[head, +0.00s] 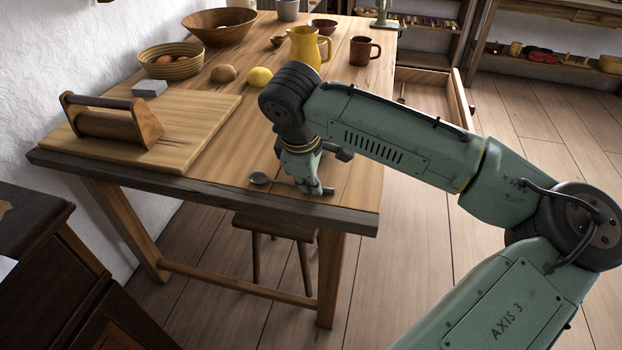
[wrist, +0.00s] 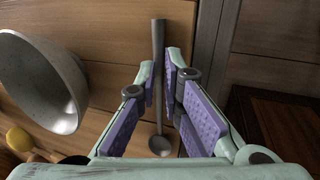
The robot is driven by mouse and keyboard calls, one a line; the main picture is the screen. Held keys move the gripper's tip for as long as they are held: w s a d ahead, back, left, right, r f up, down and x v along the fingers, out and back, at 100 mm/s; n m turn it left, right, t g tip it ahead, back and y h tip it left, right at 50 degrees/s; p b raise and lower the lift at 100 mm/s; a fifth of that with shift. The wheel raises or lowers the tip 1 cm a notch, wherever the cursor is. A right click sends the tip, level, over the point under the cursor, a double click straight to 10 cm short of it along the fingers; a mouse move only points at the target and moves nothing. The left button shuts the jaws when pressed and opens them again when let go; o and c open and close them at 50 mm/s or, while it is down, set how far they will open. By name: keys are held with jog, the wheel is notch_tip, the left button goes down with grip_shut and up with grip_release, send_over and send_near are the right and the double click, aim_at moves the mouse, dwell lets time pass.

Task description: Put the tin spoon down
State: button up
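The tin spoon (wrist: 158,42) runs lengthwise through the wrist view, its thin grey handle between my two fingertips and its small round bowl toward the bottom. In the head view its bowl (head: 259,178) shows to the left of my gripper (head: 317,188), low at the near edge of the wooden table (head: 225,165). My fingertips, with purple pads, close in on the handle from both sides in the wrist view (wrist: 160,72), with almost no gap. I cannot tell whether the spoon touches the tabletop. Part of the handle is hidden by the fingers in the head view.
A cutting board (head: 205,125) with a wooden roller-like tool (head: 105,122) lies at the left. A lemon (head: 259,77), a yellow jug (head: 306,47) and bowls stand farther back. A large grey vessel (wrist: 62,95) is beside my gripper in the wrist view. A stool (head: 275,226) stands below.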

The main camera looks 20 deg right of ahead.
jog(key=o, duration=0.4)
jog(key=shift+r, duration=0.1)
